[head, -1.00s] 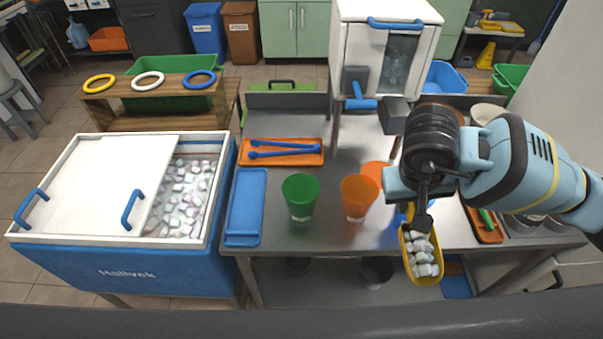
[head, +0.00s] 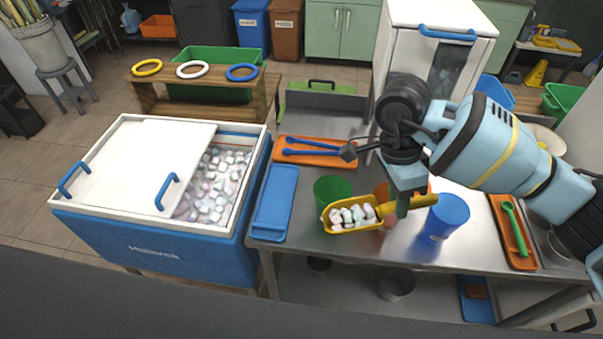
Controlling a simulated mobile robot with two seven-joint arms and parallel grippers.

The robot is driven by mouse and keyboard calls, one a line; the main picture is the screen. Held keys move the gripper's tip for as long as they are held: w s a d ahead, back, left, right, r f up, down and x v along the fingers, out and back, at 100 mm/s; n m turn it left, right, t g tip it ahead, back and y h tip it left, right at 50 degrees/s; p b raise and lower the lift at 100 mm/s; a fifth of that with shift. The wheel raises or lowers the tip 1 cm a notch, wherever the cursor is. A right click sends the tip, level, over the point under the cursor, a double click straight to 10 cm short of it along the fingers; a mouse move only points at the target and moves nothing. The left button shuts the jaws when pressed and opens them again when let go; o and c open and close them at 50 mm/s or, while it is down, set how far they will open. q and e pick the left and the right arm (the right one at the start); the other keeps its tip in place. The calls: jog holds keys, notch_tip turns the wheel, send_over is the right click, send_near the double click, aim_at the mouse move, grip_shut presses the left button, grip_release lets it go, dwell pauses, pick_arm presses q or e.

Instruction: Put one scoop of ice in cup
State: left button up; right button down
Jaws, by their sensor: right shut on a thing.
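My right gripper (head: 404,200) is shut on the handle of a yellow scoop (head: 349,230). The scoop holds several ice cubes (head: 352,215) and lies about level, its bowl pointing left. Its bowl overlaps the lower front of a green cup (head: 331,188) in the picture; I cannot tell whether they touch. An orange cup (head: 381,190) is mostly hidden behind my gripper and the scoop. A blue cup (head: 447,217) stands upright to the right of the gripper. My left gripper is out of view.
An ice chest (head: 150,238) with a half-open lid stands at the left, full of cubes. A blue tray (head: 274,205) and an orange tray (head: 318,160) with blue tongs lie left of and behind the cups. A white cabinet (head: 412,60) stands behind.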

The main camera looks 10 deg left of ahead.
jog(key=a+r+m+t+y, duration=0.1)
jog(key=a+r+m+y, duration=0.2)
jog(key=a+m, duration=1.5)
jog(key=m+y, duration=0.1)
jog(key=m, duration=0.7)
jog(key=shift+w+t+y, duration=0.3)
jog(key=shift+w+y, duration=0.05)
jog(key=shift+y, duration=0.05)
jog(key=shift+f, duration=0.1)
